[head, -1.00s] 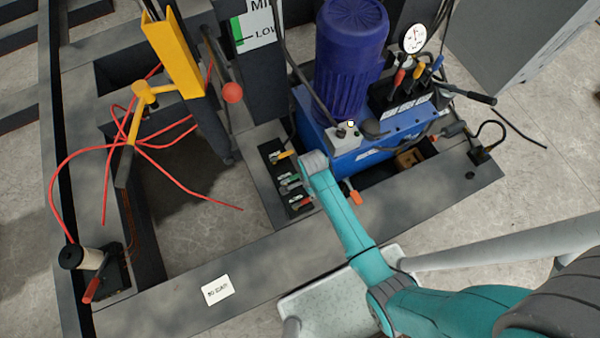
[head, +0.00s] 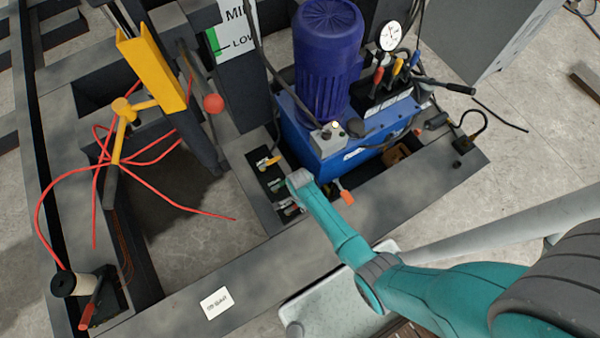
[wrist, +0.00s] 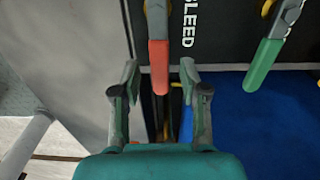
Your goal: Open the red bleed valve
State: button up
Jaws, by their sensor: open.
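The red bleed valve lever (wrist: 158,62) hangs down from a black panel in the wrist view, beside the white word BLEED. Its lower end reaches the level of my gripper's fingertips (wrist: 160,78), which stand open on either side of it in the picture. I see no contact, and the depth between them is unclear. In the head view the red lever (head: 291,209) is small, at the near end of the valve panel (head: 258,178). The end of my arm is just beside the panel there, with its fingers hidden.
A green lever (wrist: 263,62) hangs right of the bleed lever, and a yellow one (head: 268,162) sits farther up the panel. A blue power unit (head: 352,152) with a motor (head: 328,50) stands close right. An orange-red handle (head: 346,197) sticks out near my arm.

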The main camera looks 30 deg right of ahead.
jog(key=shift+c, duration=0.3)
grip_shut()
jog(key=shift+w, duration=0.1)
jog(key=w+n, duration=0.1)
jog(key=n, duration=0.3)
jog(key=shift+w+a, duration=0.2)
jog(key=shift+w, duration=0.15)
jog(key=n, duration=0.1)
jog(key=w+n, duration=0.1)
jog(key=n, duration=0.1)
jog(key=shift+w+a+n, duration=0.25)
jog(key=shift+a+n, duration=0.05)
jog(key=shift+a, duration=0.1)
jog(key=n, duration=0.1)
jog(key=w+a+n, duration=0.1)
jog(key=shift+n, duration=0.4)
jog(key=n, duration=0.1)
jog(key=a+n, duration=0.1)
jog(key=shift+w+n, duration=0.3)
jog(key=shift+w+a+n, duration=0.1)
jog(key=shift+a+n, duration=0.5)
jog(key=shift+n, duration=0.65)
jog(key=shift+w+a+n, duration=0.1)
jog(key=shift+a+n, duration=0.45)
jog(key=shift+n, duration=0.7)
